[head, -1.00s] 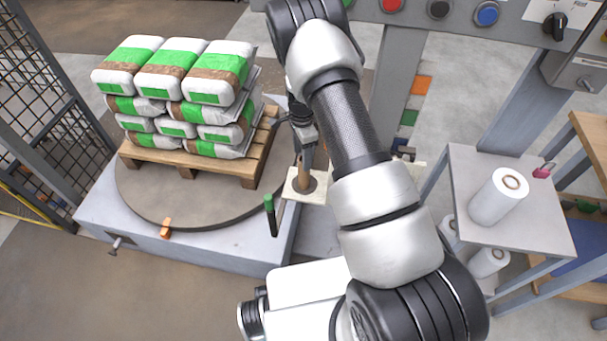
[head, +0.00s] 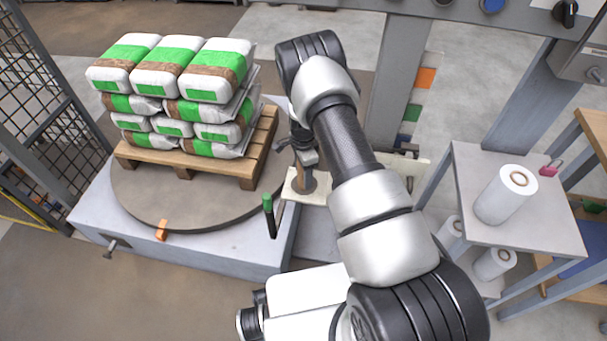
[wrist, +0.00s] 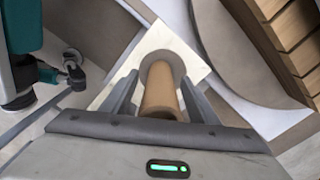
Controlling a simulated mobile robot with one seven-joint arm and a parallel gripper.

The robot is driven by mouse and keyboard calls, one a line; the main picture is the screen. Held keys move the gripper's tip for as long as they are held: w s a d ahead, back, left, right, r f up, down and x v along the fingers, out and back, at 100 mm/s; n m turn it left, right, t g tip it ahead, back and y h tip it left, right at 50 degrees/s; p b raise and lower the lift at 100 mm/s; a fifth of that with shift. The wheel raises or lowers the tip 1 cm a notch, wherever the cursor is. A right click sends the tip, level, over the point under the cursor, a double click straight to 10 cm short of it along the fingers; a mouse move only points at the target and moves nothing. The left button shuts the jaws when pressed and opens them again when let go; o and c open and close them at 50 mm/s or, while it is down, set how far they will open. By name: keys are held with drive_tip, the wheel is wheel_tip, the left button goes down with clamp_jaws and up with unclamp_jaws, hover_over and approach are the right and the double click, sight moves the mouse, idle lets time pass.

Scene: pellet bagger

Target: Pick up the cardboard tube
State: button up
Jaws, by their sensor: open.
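The brown cardboard tube (wrist: 160,88) stands on a round grey disc on a pale square plate (wrist: 190,54). In the wrist view it lies between the two grey fingers of my gripper (wrist: 160,94), with a finger on each side. The fingers are open, and whether either one touches the tube I cannot tell. In the head view the lower part of the tube (head: 302,181) shows below my gripper (head: 303,166), and its top is hidden by the gripper.
A pallet (head: 190,166) of stacked bags stands on the round turntable (head: 135,200) to the left. A green-topped post (head: 268,204) rises close by the plate. A small table (head: 515,232) with a white roll (head: 500,198) is at right.

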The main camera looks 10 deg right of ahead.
drive_tip(key=c, duration=1.1)
drive_tip(key=shift+r, duration=0.1)
